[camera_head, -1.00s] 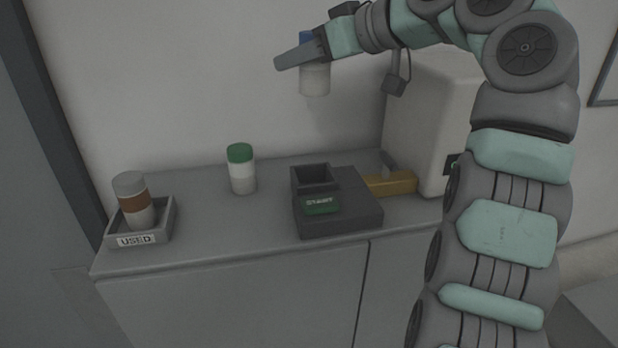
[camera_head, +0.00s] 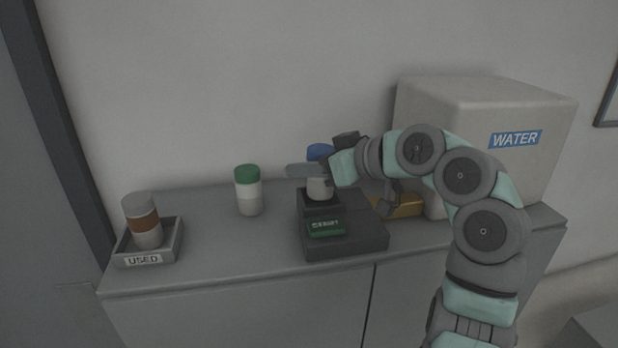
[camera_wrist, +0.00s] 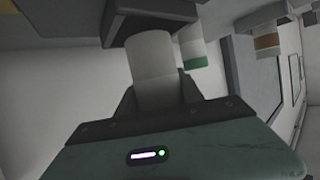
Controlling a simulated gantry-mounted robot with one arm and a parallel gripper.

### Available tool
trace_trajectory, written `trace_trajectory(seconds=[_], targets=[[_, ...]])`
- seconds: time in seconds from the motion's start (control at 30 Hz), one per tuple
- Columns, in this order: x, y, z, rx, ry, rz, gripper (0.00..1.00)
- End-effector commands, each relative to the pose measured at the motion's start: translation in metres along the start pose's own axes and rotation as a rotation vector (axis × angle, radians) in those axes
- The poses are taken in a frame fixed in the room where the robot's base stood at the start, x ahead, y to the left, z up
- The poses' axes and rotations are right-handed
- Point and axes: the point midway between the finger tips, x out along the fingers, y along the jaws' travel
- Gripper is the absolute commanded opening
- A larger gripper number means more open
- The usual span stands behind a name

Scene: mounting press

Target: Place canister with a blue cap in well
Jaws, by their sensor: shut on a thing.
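The canister with a blue cap (camera_head: 320,151) is upright over the square well (camera_head: 321,208) of the dark press. Its white lower body is at the well's mouth; I cannot tell how far inside it is. My gripper (camera_head: 318,172) is shut around the canister just below the cap, coming from the right. In the wrist view, the white canister body (camera_wrist: 151,62) stands between my fingers, its far end meeting the dark well block (camera_wrist: 150,20). The cap is hidden there.
A green-capped canister (camera_head: 248,190) stands left of the press. A brown-banded canister (camera_head: 143,222) sits in the USED tray (camera_head: 172,240) at far left. A white WATER box (camera_head: 470,130) and a yellow part (camera_head: 405,207) are at right. The front left counter is clear.

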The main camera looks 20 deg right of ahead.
Motion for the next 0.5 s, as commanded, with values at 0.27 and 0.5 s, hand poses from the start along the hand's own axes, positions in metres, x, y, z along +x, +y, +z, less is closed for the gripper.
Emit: trace_trajectory(seconds=[0.27,0.5], targets=[[0.006,0.000,0.014,0.002,-0.001,-0.001,0.00],[0.015,0.000,0.036,-0.001,0.001,0.001,0.00]])
